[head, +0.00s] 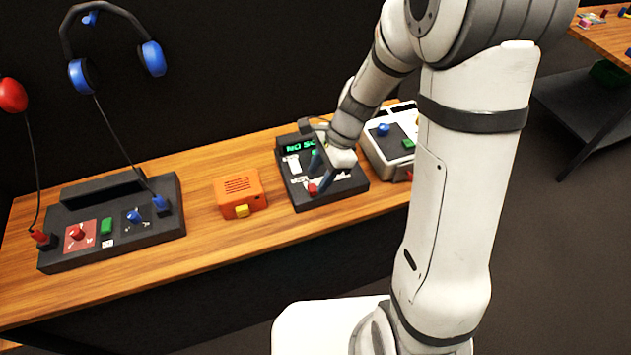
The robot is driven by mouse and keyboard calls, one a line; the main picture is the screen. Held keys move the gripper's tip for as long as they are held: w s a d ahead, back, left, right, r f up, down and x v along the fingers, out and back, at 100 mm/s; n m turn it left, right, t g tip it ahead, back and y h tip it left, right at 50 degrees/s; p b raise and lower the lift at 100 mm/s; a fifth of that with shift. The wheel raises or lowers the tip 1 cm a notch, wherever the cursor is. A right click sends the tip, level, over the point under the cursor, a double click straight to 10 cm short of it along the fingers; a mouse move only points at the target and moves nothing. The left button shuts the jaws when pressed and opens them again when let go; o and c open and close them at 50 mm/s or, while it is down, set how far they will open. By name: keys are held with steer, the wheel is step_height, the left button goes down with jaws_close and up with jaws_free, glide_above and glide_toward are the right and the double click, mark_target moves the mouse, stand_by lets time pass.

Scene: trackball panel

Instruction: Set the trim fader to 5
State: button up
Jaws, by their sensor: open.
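A black panel (350,188) stands on the wooden bench, with a green lit display (299,147) at its back that reads "NO SC" before my arm cuts it off. A small red part (312,190) and white markings show on the panel's top. No trim fader can be made out for sure, and its setting cannot be read. My gripper (318,174) is over the panel, pointing down, with its two dark fingers apart. One finger is close to the red part; whether they touch cannot be told. The gripper and wrist hide part of the panel.
An orange box (240,190) with a yellow button stands left of the panel. A white device (384,155) with a blue knob stands close on the right. A dark console (75,255) with knobs and hanging headphones (152,58) is at far left. Bare wood lies between them.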

mark_target(313, 187)
steer(key=shift+x, duration=1.75)
jaws_close()
